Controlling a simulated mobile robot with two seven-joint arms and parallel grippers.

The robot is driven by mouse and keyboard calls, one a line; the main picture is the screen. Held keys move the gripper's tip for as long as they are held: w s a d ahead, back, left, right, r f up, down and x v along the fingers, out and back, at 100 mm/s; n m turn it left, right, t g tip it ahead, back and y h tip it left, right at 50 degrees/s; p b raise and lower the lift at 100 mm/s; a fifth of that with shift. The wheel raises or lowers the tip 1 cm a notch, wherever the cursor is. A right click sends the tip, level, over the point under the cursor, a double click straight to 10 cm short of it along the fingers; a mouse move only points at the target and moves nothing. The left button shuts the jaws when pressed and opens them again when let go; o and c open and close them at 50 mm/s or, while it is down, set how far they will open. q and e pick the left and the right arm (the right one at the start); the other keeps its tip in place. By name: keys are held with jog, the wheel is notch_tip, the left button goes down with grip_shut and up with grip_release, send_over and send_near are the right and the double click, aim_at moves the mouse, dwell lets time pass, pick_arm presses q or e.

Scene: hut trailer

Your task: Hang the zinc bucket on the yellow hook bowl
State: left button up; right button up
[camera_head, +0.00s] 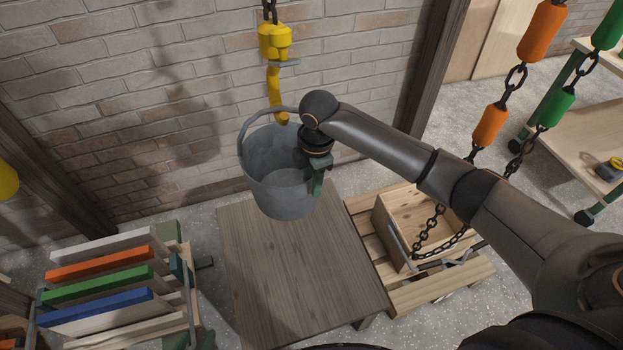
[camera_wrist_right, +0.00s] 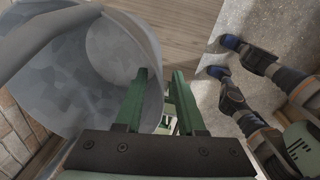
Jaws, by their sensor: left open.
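The grey zinc bucket (camera_head: 275,165) is in the air in front of the brick wall, upright, its handle raised. The yellow hook (camera_head: 275,90) hangs from a chain above it. In the head view the handle crosses the hook's lower end; I cannot tell whether it sits in the hook. My right gripper (camera_head: 318,177) is at the bucket's right rim. In the right wrist view its green fingers (camera_wrist_right: 162,95) straddle the wall of the bucket (camera_wrist_right: 112,50) and appear shut on it. My left gripper is not seen in the head view.
A wooden table (camera_head: 270,265) stands below the bucket. A pallet (camera_head: 440,290) with a wooden crate (camera_head: 385,230) is to its right. A rack of coloured boards (camera_head: 100,280) is at the left. Orange and green chains (camera_head: 490,125) hang at the right.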

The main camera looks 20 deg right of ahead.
notch_tip(320, 180, up, 12)
jog(key=shift+s+d, duration=0.15)
jog(key=shift+s, duration=0.3)
jog(key=s+a+f+m+t+y, duration=0.15)
jog(key=s+a+f+m, duration=0.4)
jog(key=s+f, duration=0.55)
jog(key=s+d+f+m+t+h, duration=0.1)
jog(key=s+d+f+m+h, duration=0.15)
jog(key=s+d+m, duration=0.9)
jog(key=w+a+f+t+y, duration=0.1)
jog(key=a+f+t, duration=0.1)
jog(key=f, duration=0.4)
jog(key=a+f+t+y, duration=0.2)
jog(key=a+f+t, duration=0.1)
jog(key=f, duration=0.3)
jog(key=shift+w+a+t, duration=0.2)
jog(key=shift+w+t, duration=0.15)
jog(key=shift+w, duration=0.05)
dwell(0.5)
